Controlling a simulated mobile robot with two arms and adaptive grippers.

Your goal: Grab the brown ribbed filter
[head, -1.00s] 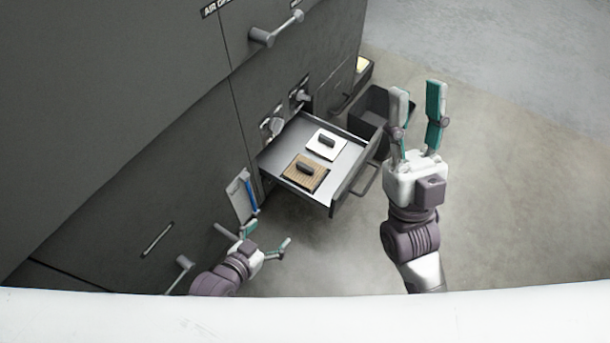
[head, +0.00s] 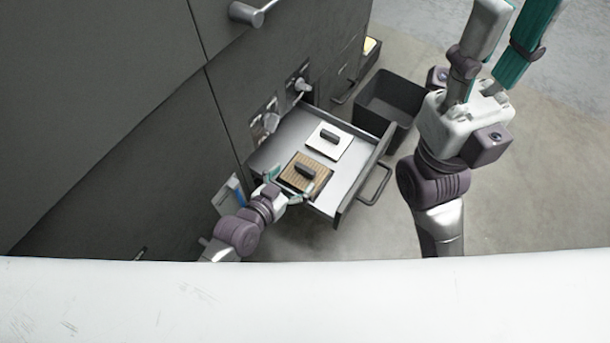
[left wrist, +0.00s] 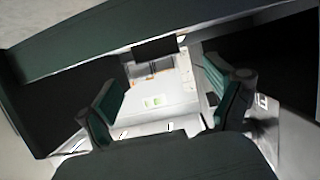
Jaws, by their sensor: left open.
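The brown ribbed filter (head: 316,186) lies flat in the open drawer (head: 349,187), with a dark handle block on top. My left gripper (head: 288,184) is open at the drawer's near-left edge, its fingertips close to the filter's near side. I cannot tell whether they touch it. In the left wrist view the two green fingers (left wrist: 166,95) stand apart with nothing held between them; I cannot make out the filter there. My right gripper (head: 520,22) is open and empty, raised to the right of the drawer, its tips partly cut off by the frame.
A white plate (head: 341,147) with a dark handle lies behind the filter in the drawer. A dark open bin (head: 391,103) stands beyond the drawer. Dark cabinet fronts (head: 130,110) with handles fill the left. The floor at right is clear.

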